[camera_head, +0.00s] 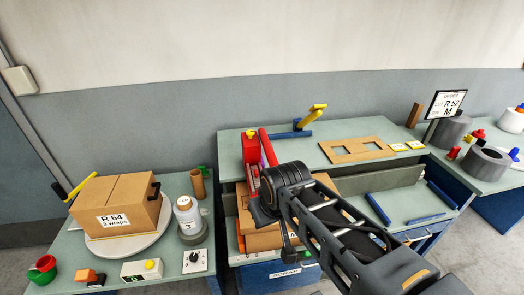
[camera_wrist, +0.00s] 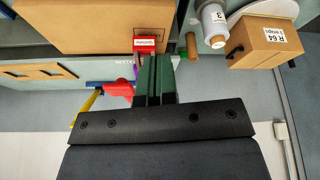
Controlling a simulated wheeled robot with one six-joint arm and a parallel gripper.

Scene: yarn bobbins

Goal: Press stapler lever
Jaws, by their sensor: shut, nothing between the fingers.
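A blue base with a raised, tilted yellow lever (camera_head: 315,112) stands at the back of the middle bench; it looks like the stapler. In the wrist view its yellow part (camera_wrist: 84,107) shows partly, behind a red piece. My gripper shows in the wrist view (camera_wrist: 155,60) with its dark green fingers together and nothing held. It is apart from the yellow lever. In the head view my black wrist covers the fingertips, over the left part of the middle bench.
A red device (camera_head: 250,150) with a slanted red bar stands at the bench's left, close to my wrist. Cardboard boxes lie under my arm. A flat cardboard piece with cut-outs (camera_head: 355,150) lies right. A box marked R 64 (camera_head: 118,201) sits on the left table.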

